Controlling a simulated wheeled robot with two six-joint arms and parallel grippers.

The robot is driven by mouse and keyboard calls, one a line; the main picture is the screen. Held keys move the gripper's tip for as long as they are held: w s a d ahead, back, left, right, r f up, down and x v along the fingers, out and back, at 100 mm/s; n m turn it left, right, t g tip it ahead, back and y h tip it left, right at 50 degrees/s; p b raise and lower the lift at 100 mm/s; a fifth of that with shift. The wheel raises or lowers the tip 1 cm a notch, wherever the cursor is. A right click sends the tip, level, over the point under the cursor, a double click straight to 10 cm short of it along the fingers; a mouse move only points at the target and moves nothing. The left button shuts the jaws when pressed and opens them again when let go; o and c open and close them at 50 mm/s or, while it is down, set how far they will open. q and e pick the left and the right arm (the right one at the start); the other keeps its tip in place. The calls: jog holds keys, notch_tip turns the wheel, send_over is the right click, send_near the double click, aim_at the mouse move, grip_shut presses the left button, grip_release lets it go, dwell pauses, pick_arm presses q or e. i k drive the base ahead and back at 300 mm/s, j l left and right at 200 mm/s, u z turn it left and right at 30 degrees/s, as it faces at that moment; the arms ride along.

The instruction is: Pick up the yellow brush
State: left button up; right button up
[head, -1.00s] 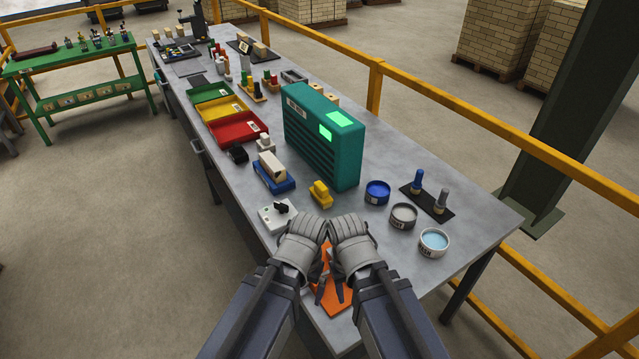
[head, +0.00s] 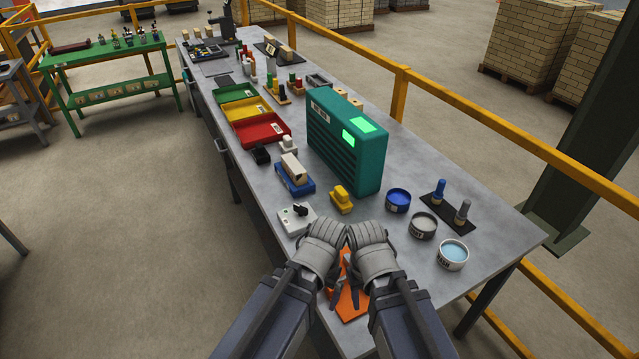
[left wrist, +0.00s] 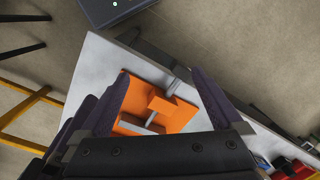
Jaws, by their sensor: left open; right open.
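The yellow brush (head: 341,199) lies on the grey bench in the head view, in front of the teal cabinet and right of the blue tray. Nothing holds it. My two grippers are side by side, nearer to me than the brush and over the orange mat (head: 351,308). My right gripper (head: 360,297) is open and empty, its fingers pointing down. My left gripper (left wrist: 160,73) is open in the left wrist view; its fingers frame the orange mat (left wrist: 187,119), with an orange block and a grey bar below. In the head view its fingers are partly hidden.
The teal cabinet (head: 346,149) stands behind the brush. A white switch box (head: 297,219) and a blue tray (head: 295,181) are to its left. A blue tin (head: 398,201), a grey tin (head: 423,226) and a light-blue tin (head: 453,254) are to its right.

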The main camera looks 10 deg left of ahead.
aim_at(338, 198)
jog(key=k+j+z, duration=0.1)
jog(key=j, duration=0.4)
jog(key=k+j+z, duration=0.15)
jog(key=j, duration=0.3)
jog(key=i+j+z, duration=0.15)
jog(key=j, duration=0.2)
jog(key=i+j+z, duration=0.15)
jog(key=j, duration=0.2)
jog(key=j+z, duration=0.1)
jog(key=j, duration=0.3)
jog(key=i+j+z, duration=0.4)
jog(key=i+j, duration=0.15)
jog(key=i, duration=0.45)
jog(key=z, duration=0.05)
